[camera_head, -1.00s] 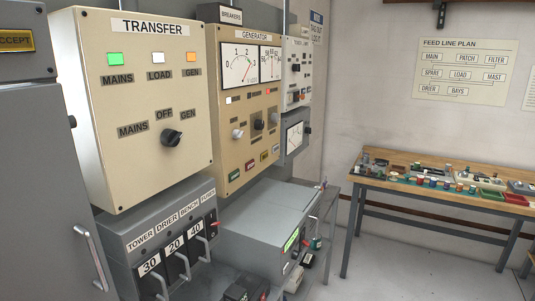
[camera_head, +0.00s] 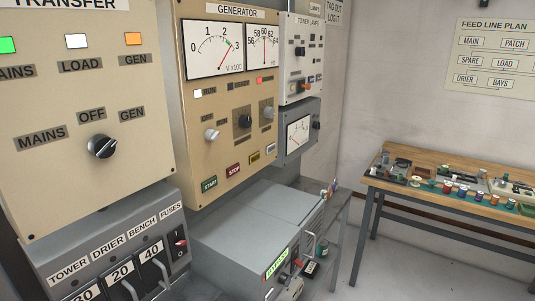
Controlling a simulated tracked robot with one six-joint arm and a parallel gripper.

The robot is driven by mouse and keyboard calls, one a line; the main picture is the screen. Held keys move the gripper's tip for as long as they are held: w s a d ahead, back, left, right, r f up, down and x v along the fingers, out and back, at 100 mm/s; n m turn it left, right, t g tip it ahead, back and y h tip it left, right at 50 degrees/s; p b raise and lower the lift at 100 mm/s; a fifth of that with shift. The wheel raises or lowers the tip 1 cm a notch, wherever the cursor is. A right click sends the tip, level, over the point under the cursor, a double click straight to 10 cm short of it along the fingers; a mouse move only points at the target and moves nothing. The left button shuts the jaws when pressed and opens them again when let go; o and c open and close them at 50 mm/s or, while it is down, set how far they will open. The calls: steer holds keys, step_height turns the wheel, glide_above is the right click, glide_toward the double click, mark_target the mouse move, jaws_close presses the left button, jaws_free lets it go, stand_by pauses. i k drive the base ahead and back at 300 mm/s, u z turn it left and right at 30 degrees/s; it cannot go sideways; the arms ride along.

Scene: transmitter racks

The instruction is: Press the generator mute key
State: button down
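The generator panel (camera_head: 188,150) is a cream cabinet on the wall, left of centre, with two dial meters (camera_head: 215,48) at its top. Along its lower edge runs a slanting row of keys: a green START key (camera_head: 209,184), a red STOP key (camera_head: 233,170), a yellowish key (camera_head: 255,157) and another small key (camera_head: 270,148) at the right end. The lettering on the last two is too small to read, so I cannot tell which is the mute key. A white lamp and a red lamp show above the knobs. My gripper is not in view.
The transfer panel (camera_head: 60,180) stands at the left, with a fuse box (camera_head: 90,250) with levers below it. A grey cabinet (camera_head: 255,228) juts out below the generator panel. A wooden bench (camera_head: 455,207) with small parts stands right. Floor shows between them.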

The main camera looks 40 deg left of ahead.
mark_target(253, 158)
steer(key=i, duration=2.55)
steer(key=u, duration=2.75)
